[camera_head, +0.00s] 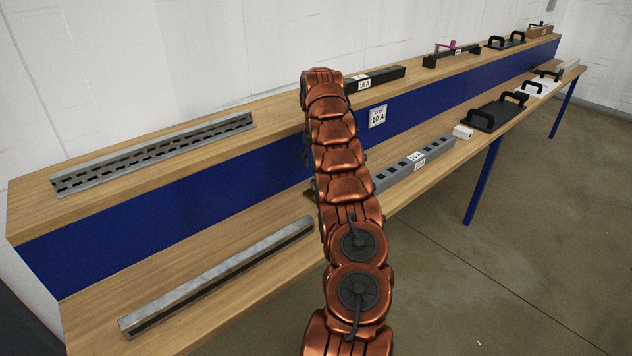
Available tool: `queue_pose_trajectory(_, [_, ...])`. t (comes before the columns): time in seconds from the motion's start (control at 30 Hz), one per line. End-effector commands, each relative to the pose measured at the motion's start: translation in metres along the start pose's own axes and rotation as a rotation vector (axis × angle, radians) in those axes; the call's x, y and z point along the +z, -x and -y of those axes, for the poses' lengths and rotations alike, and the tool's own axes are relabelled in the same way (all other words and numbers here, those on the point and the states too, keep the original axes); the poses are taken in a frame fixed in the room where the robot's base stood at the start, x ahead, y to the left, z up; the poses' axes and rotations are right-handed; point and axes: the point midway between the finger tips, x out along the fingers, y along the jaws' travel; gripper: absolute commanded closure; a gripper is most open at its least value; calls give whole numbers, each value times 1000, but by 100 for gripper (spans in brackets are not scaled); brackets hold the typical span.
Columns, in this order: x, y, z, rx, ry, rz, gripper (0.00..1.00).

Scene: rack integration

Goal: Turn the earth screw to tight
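I cannot make out the earth screw in this view. My copper-coloured arm rises from the bottom centre to the upper shelf, and its far end hides what lies behind it. My gripper does not show. A black block with a "10 A" label (374,78) lies on the upper shelf, just right of the arm's far end. A grey strip with square openings and labels (413,164) lies on the lower bench, partly hidden by the arm. A "10 A" plate (377,116) is on the blue panel between the levels.
A slotted metal rail (155,152) lies on the upper shelf (110,142) at left. A black bar with a pink part (452,46) and black plates with handles (497,112) are at right. Bare wood separates them.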

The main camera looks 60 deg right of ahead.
Motion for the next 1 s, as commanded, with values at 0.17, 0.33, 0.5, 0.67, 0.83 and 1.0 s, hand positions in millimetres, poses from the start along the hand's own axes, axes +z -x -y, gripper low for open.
queue_pose_trajectory(0.17, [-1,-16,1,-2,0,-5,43])
queue_pose_trajectory(0.33, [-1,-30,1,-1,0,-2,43])
queue_pose_trajectory(0.5, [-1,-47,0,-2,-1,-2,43])
queue_pose_trajectory(0.67, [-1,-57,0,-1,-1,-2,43])
queue_pose_trajectory(0.83, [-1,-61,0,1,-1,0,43])
queue_pose_trajectory(1.0, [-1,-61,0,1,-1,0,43])
